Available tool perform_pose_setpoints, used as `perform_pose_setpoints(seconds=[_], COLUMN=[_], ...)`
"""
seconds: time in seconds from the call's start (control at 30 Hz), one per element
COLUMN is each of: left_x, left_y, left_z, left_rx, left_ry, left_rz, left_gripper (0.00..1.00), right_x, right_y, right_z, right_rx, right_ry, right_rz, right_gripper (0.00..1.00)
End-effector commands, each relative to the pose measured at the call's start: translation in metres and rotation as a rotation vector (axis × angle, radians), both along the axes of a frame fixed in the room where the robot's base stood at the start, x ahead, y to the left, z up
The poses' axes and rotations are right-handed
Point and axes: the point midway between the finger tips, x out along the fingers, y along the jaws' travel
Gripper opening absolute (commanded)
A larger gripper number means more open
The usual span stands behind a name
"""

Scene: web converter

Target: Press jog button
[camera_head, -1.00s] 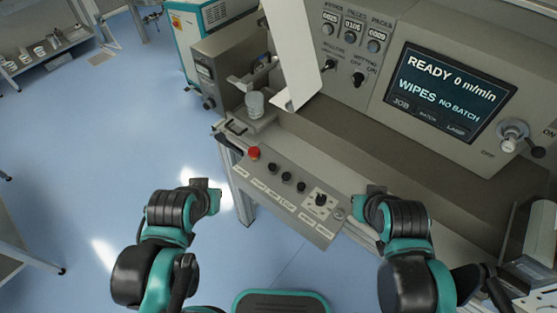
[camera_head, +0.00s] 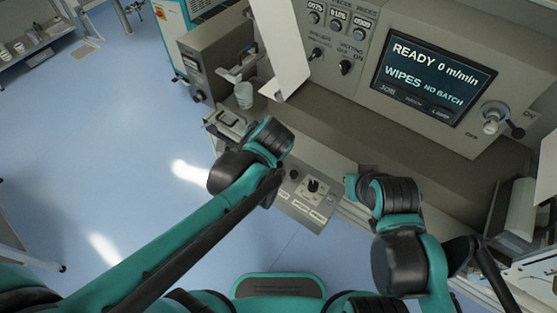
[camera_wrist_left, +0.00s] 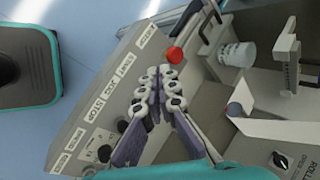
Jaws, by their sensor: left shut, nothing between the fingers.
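The sloped grey control panel (camera_head: 300,212) shows in the head view, its left part hidden under my left arm. A black button (camera_head: 294,174) and a selector knob (camera_head: 313,186) show. My left gripper (camera_wrist_left: 160,74) is shut and empty over the panel's button row, hiding buttons; contact cannot be told. The red button (camera_wrist_left: 175,55) is just beyond its tips. My right gripper (camera_head: 350,186) is beside the panel's right end, its fingers unclear.
The machine screen (camera_head: 433,80) reads READY 0 m/min, WIPES, NO BATCH. A white tilted plate (camera_head: 283,50) and a pale cup (camera_head: 243,95) stand behind the panel. A lever switch (camera_head: 495,120) is at the right. Open blue floor lies left.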

Motion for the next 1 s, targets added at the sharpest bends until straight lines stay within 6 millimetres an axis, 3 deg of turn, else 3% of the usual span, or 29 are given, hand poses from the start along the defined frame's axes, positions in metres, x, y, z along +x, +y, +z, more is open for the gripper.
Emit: perform_pose_setpoints(seconds=[0.03, 0.1, 0.2, 0.33, 0.77, 1.0], left_x=[0.010, 0.019, 0.026, 0.030, 0.031, 0.028], left_y=[-0.021, -0.041, -0.065, -0.082, -0.086, -0.086], left_z=[0.001, 0.000, -0.003, -0.005, -0.006, -0.019], left_rx=[0.085, 0.200, 0.325, 0.417, 0.441, 0.440], left_ry=[0.013, 0.031, 0.046, 0.057, 0.061, 0.061], left_rz=[-0.087, -0.187, -0.291, -0.361, -0.378, -0.378], left_gripper=[0.00, 0.00, 0.00, 0.00, 0.00, 0.00], right_x=[0.000, 0.000, 0.000, 0.000, 0.000, 0.000], right_y=[0.000, 0.000, 0.000, 0.000, 0.000, 0.000], right_z=[0.005, 0.008, 0.011, 0.013, 0.012, 0.002], right_rx=[0.000, 0.000, 0.000, 0.000, 0.000, 0.000], right_ry=[0.000, 0.000, 0.000, 0.000, 0.000, 0.000], right_rz=[0.000, 0.000, 0.000, 0.000, 0.000, 0.000], right_gripper=[0.00, 0.00, 0.00, 0.00, 0.00, 0.00])
